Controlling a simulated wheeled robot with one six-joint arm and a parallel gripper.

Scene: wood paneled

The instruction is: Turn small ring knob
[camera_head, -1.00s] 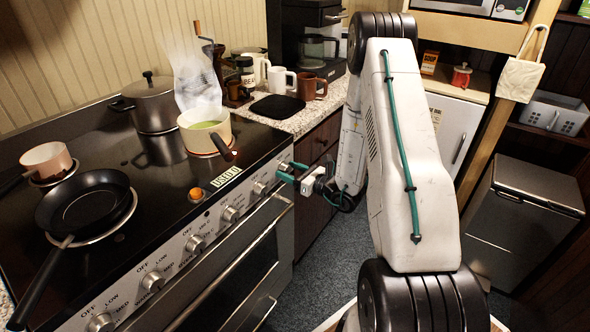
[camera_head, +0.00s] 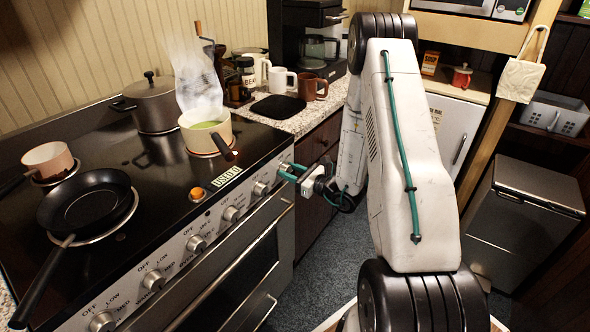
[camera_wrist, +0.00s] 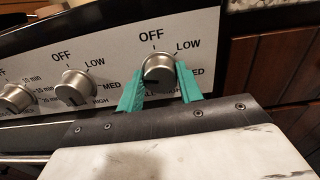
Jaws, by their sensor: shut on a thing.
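The stove's front panel carries a row of silver knobs. My gripper (camera_wrist: 160,84) has its teal fingers closed on both sides of the rightmost knob (camera_wrist: 158,68) in the wrist view. OFF and LOW are printed above that knob; the lower labels are partly hidden by the fingers. In the head view my gripper (camera_head: 287,171) reaches the right end of the panel. The neighbouring knob (camera_wrist: 77,86) stands free to the left, with OFF, LOW, MED and HIGH around it. Which burner each knob serves is too small to tell.
A black frying pan (camera_head: 85,205), a small pan (camera_head: 47,160) and a lidded grey pot (camera_head: 152,103) also stand on the stovetop. The oven handle (camera_head: 225,262) runs below the knobs. Mugs (camera_head: 284,80) stand on the counter.

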